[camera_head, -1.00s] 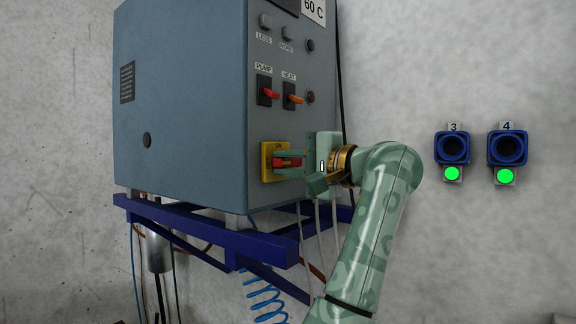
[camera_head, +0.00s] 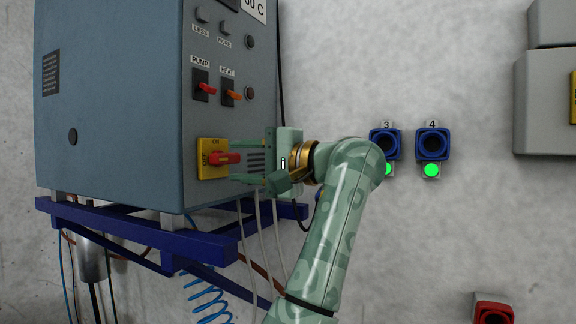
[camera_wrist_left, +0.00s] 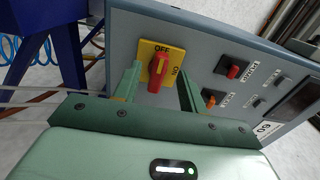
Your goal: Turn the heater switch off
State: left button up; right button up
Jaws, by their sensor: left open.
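The yellow plate (camera_head: 211,172) with its red rotary handle (camera_head: 222,159) sits low on the front of the blue-grey heater box (camera_head: 110,120). The handle lies level and points at the OFF mark, with ON above it. My left gripper (camera_head: 245,161) is open just right of the handle, its fingers above and below the handle's height. In the left wrist view the red handle (camera_wrist_left: 157,72) shows between the spread fingers, apart from both. The HEAT switch (camera_head: 232,94) has an orange lever, and the PUMP switch (camera_head: 205,88) a red one. My right gripper is not in view.
A blue bracket (camera_head: 150,232) carries the box, with hoses and cables (camera_head: 245,235) hanging below the gripper. Blue sockets 3 (camera_head: 385,143) and 4 (camera_head: 433,143) with green lights are on the wall to the right.

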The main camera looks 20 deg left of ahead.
pick_arm(q)
jog(key=d, duration=1.2)
jog(key=shift+s, duration=0.45)
jog(key=shift+a, duration=0.1)
